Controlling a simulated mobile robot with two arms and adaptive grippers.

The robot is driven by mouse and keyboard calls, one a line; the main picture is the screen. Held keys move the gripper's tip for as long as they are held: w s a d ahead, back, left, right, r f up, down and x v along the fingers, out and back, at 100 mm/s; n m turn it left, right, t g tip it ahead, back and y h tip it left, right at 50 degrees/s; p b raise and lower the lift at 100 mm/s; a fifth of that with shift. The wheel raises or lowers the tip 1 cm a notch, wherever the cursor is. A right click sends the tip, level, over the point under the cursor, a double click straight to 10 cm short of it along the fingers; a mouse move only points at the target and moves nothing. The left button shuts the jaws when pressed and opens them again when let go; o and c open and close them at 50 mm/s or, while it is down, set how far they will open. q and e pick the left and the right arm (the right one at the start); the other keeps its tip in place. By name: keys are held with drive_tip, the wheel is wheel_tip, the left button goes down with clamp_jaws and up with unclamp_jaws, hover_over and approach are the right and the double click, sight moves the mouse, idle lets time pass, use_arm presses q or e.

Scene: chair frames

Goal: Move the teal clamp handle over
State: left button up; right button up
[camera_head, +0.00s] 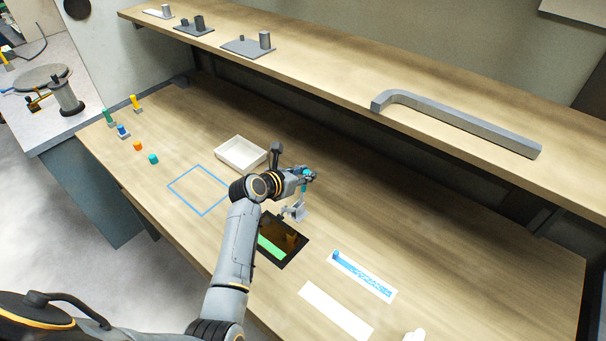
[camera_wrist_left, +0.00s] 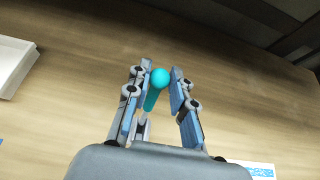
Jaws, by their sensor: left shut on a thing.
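The teal clamp handle (camera_wrist_left: 157,87) has a rounded end and stands between the fingers in the left wrist view. A small part of it shows in the head view (camera_head: 304,174). My left gripper (camera_head: 309,176) is shut on the handle, above the bench; it also shows in the left wrist view (camera_wrist_left: 163,86). A light grey clamp body (camera_head: 298,211) shows just below the gripper. Whether it touches the bench is hard to tell. The handle's lower part is mostly hidden by the fingers.
A white tray (camera_head: 241,153) and a blue outlined square (camera_head: 199,190) lie left of the gripper. A dark panel (camera_head: 289,251) and a blue-patterned card (camera_head: 362,276) lie nearer. Small coloured pieces stand at the left. A shelf (camera_head: 330,85) overhangs the back.

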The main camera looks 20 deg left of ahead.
use_arm(q)
drive_tip(key=x, duration=0.3)
drive_tip(key=shift+r, duration=0.1)
idle(0.3)
drive_tip(key=shift+w+d+f+b, duration=0.2)
drive_tip(key=shift+w+f+b, duration=0.25)
drive_tip(key=shift+w+f, duration=0.15)
drive_tip(key=shift+w+d+f+b, duration=0.25)
drive_tip(key=shift+w+f+b, duration=0.25)
drive_tip(key=shift+w, duration=0.1)
drive_tip(key=shift+w+d+f+b, duration=0.15)
drive_tip(key=shift+w+f+b, duration=0.25)
drive_tip(key=shift+f, duration=0.2)
drive_tip(key=shift+w+d+f+b, duration=0.2)
drive_tip(key=shift+w+f+b, duration=0.35)
drive_tip(key=shift+f, duration=0.15)
